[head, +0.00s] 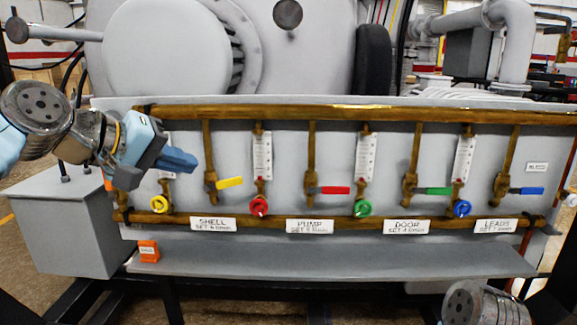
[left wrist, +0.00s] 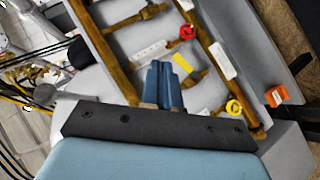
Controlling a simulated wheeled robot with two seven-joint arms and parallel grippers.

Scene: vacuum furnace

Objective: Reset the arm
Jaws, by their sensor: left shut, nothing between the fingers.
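My left gripper (head: 178,160) is at the left of the head view, in front of the left end of the valve panel (head: 285,150). Its blue fingers are closed together with nothing between them, and they point right. The fingers also show in the left wrist view (left wrist: 163,85), with the panel behind them. The yellow lever (head: 229,183) is to the right of the fingertips, apart from them. The yellow round knob (head: 161,204) is below the gripper. Part of my right arm shows at the bottom right of the head view; its gripper is out of view.
Brass pipes (head: 330,113) run along the panel, with red, green and blue knobs and levers. An orange block (head: 149,251) sits on the ledge (head: 330,262) below. A grey box (head: 75,225) stands at the left. The large furnace (head: 165,45) is behind.

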